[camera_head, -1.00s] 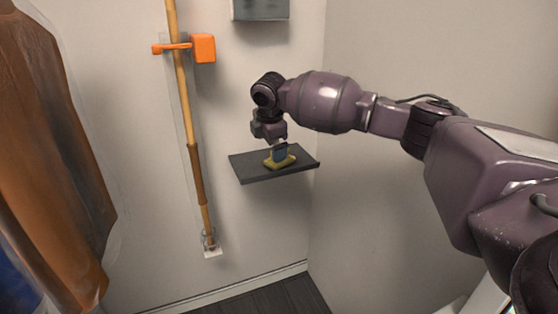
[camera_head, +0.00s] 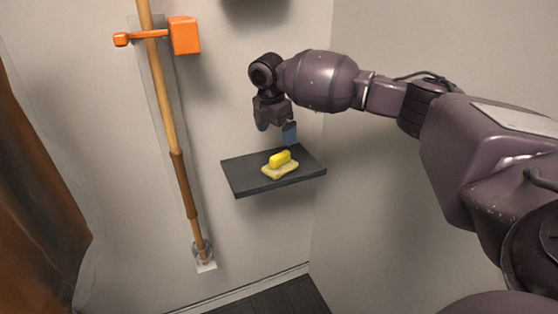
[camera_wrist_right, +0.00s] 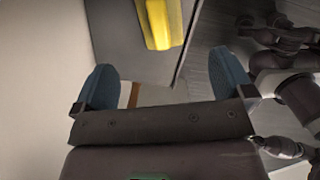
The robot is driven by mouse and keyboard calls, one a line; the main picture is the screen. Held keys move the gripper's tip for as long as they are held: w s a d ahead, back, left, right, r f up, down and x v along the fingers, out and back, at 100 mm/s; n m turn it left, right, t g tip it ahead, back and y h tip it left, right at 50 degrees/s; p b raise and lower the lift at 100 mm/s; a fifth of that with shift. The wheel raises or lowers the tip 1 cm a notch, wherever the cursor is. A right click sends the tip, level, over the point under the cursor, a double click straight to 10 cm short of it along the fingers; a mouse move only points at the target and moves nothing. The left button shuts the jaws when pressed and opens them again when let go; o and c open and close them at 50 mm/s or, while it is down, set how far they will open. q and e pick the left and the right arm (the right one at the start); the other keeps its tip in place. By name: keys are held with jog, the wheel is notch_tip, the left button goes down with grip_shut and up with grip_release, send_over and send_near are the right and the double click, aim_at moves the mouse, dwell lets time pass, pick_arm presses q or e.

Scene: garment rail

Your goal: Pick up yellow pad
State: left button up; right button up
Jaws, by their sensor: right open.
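The yellow pad (camera_head: 280,165) lies on a small dark wall shelf (camera_head: 245,181) in the head view. It has a flat paler base and a brighter raised block on top. In the right wrist view the yellow block (camera_wrist_right: 160,22) shows at the top, beyond the fingers. My right gripper (camera_head: 276,133) hangs above the shelf, apart from the pad. Its two blue fingers are spread, with nothing between them; this also shows in the right wrist view (camera_wrist_right: 165,85). My left gripper is not in view.
A wooden pole (camera_head: 165,95) stands against the wall left of the shelf, with an orange clamp (camera_head: 184,36) near its top. A brown garment (camera_head: 35,200) hangs at the far left. A side wall (camera_head: 400,190) is right of the shelf.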

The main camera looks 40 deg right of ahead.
aim_at(280, 154)
jog(key=f, duration=0.3)
jog(key=f+b, duration=0.1)
jog(key=shift+s+d+f, duration=0.1)
jog(key=shift+d+f, duration=0.2)
jog(key=shift+f, duration=0.4)
jog(key=shift+d+f, duration=0.15)
jog(key=shift+f, duration=0.15)
jog(key=f, duration=0.2)
jog(key=d+f+b, duration=0.1)
jog(key=f, duration=0.1)
jog(key=shift+w+f+b, duration=0.2)
jog(key=shift+f+b, duration=0.1)
jog(key=shift+f, duration=0.05)
jog(key=shift+r, duration=0.15)
jog(key=shift+c, duration=0.6)
jog(key=c, duration=0.7)
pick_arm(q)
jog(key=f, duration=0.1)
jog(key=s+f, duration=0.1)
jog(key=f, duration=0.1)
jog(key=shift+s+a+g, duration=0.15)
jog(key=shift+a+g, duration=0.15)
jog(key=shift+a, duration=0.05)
pick_arm(e)
jog(key=shift+c, duration=1.3)
jog(key=shift+r, duration=0.1)
